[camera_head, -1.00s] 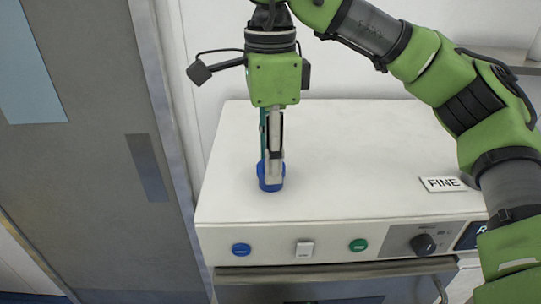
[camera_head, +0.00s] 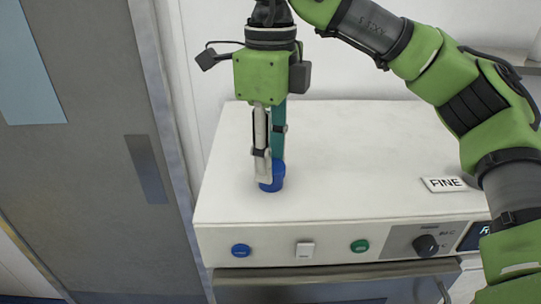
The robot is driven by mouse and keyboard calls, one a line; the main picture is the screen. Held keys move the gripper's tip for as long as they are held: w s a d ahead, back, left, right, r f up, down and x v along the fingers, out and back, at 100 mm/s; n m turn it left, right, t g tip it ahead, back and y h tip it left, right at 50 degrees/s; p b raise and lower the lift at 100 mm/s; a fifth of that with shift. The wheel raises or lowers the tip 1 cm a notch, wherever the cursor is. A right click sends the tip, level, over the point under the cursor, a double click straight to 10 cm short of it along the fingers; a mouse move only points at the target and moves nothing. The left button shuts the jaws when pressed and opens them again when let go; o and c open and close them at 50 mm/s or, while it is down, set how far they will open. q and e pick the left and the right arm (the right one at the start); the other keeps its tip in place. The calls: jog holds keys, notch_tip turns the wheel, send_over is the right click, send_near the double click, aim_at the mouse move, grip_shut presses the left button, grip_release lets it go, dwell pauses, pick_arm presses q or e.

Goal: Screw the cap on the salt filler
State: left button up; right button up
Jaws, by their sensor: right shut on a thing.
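The blue cap (camera_head: 277,182) sits low on the white top of the machine, left of its middle. My right gripper (camera_head: 270,175) points straight down from above, with its fingers closed on the blue cap. The fingers cover part of the cap. The salt filler's opening under the cap is hidden, so I cannot tell how the cap is seated. My left gripper is not in view.
The front panel has a blue button (camera_head: 241,250), a white switch (camera_head: 304,249), a green button (camera_head: 359,246) and a black knob (camera_head: 425,245). A grey door (camera_head: 85,200) stands at left.

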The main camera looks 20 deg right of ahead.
jog(key=o, duration=1.1)
jog(key=shift+r+n+p, duration=0.2)
jog(key=shift+n+p, duration=0.35)
jog(key=shift+n, duration=0.25)
jog(key=shift+n+p, duration=0.3)
jog(key=shift+n, duration=0.5)
jog(key=n, duration=0.3)
jog(key=shift+f+n, duration=0.2)
jog(key=shift+n, duration=0.2)
jog(key=shift+n, duration=0.3)
jog(key=n, duration=0.6)
